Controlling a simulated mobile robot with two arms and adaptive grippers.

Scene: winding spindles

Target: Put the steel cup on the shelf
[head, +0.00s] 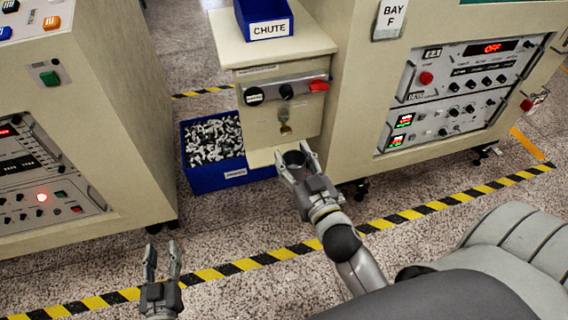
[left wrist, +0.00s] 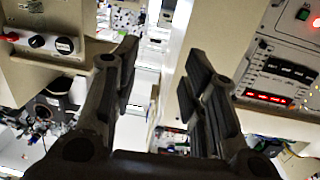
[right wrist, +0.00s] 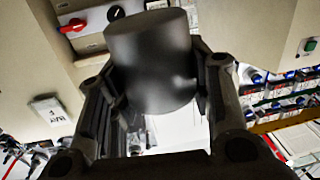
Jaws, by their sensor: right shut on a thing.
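The steel cup (head: 295,158) is dark grey and round, and its open top shows in the head view. My right gripper (head: 293,153) is shut on it, with one finger on each side. In the right wrist view the cup (right wrist: 150,62) fills the space between the fingers. The shelf (head: 260,158) is a cream ledge low on the chute unit. The cup appears at the ledge's right end; whether it touches the ledge cannot be told. My left gripper (head: 162,262) is open and empty above the floor, and its parted fingers show in the left wrist view (left wrist: 163,75).
The chute unit (head: 275,122) has knobs and a red switch above the ledge. A blue bin (head: 222,178) of small metal parts stands on the floor to its left. Cabinets stand left (head: 95,110) and right (head: 360,150). Striped tape (head: 385,222) crosses the open floor.

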